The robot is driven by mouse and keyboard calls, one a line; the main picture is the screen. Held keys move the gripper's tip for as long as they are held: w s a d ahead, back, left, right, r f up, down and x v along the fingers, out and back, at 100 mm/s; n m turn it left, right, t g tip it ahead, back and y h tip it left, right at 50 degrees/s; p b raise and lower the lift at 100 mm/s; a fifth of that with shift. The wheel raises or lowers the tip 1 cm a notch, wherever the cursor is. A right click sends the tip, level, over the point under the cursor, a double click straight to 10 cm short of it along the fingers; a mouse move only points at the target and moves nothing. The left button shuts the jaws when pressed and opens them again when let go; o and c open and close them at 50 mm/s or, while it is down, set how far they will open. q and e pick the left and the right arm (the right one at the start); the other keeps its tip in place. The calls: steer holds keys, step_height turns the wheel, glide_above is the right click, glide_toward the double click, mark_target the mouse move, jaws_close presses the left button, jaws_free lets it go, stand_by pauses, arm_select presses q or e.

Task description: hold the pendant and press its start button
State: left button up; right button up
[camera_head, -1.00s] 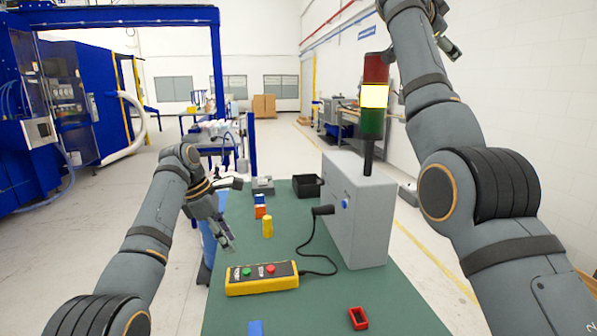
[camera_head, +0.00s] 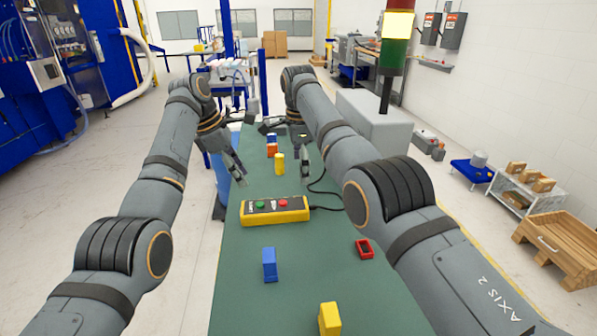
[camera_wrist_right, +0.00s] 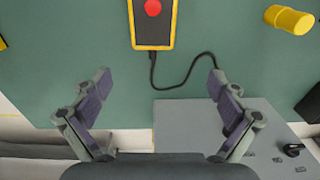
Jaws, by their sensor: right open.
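The yellow pendant (camera_head: 297,215) lies flat on the green table with a dark face. It has a green button (camera_head: 260,204) on its left and a red button (camera_head: 283,203) on its right. The pendant's near end (camera_wrist_right: 136,30) and red button (camera_wrist_right: 153,7) show in the right wrist view; the green button is out of that frame. My left gripper (camera_head: 238,173) is above the table's left edge, behind and left of the pendant, apart from it. My right gripper (camera_head: 304,160) hangs behind and right of the pendant; its fingers are spread and empty (camera_wrist_right: 158,82).
A black cable runs from the pendant toward the grey box (camera_head: 385,128) with a light tower (camera_head: 396,45). A yellow cylinder (camera_head: 279,163) stands behind the pendant. Blue (camera_head: 269,265) and yellow (camera_head: 329,319) blocks and a red frame (camera_head: 364,249) are in front.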

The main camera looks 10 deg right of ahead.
mark_target(299, 203)
steer(key=shift+s+a+f, duration=0.2)
steer(key=shift+f, duration=0.4)
steer(key=shift+s+a+f, duration=0.15)
steer(key=shift+f, duration=0.4)
step_height(299, 203, down, 10)
steer(key=shift+r, duration=0.1)
arm_select(q)
steer(key=shift+c, duration=0.3)
arm_select(e)
steer(key=c, duration=1.8)
arm_select(q)
jaws_close()
steer(key=shift+d, duration=0.1)
